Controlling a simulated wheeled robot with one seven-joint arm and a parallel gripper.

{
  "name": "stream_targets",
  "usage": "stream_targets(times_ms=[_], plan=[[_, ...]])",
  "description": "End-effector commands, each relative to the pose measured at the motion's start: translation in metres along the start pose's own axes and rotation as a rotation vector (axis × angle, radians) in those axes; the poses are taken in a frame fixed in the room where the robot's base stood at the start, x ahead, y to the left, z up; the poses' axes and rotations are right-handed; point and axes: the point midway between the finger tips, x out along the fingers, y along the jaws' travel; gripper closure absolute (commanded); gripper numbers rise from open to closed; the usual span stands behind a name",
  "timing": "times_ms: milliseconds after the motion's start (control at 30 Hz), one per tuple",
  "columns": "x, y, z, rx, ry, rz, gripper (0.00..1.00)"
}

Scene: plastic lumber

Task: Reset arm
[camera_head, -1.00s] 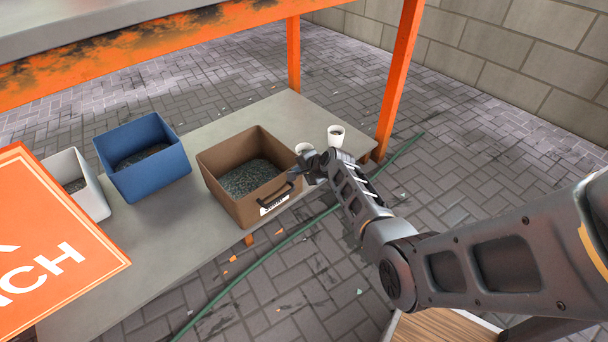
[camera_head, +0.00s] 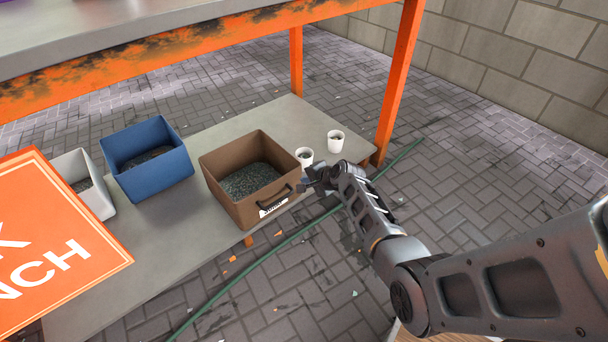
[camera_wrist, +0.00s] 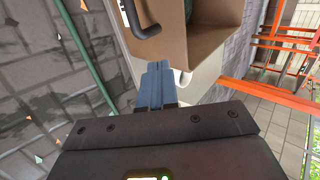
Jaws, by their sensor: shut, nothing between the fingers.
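My gripper (camera_head: 306,184) is at the right front corner of the brown bin (camera_head: 228,201), close to its handle side. In the wrist view its blue-grey fingers (camera_wrist: 158,72) are together with nothing between them. The brown bin holds grey-green granules and also shows in the wrist view (camera_wrist: 215,55). I cannot tell whether the gripper touches the bin. A white cup (camera_head: 304,157) stands just behind the gripper, and a second white cup (camera_head: 335,142) stands farther right.
A blue bin (camera_head: 150,178) and a white bin (camera_head: 97,200) stand left on the low grey shelf (camera_head: 215,135). An orange sign (camera_head: 60,240) covers the left front. An orange table leg (camera_head: 396,85) rises behind the cups. A green hose (camera_head: 262,262) crosses the brick floor.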

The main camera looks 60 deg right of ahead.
Motion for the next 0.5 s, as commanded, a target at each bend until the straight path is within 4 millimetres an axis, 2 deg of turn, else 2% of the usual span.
stream_targets(times_ms=[33,300,500], plan=[[-0.014,-0.003,0.001,0.0,0.0,0.002,1.0],[-0.061,-0.001,0.0,0.001,0.0,0.003,1.0],[-0.08,0.0,0.0,0.001,-0.001,0.003,1.0]])
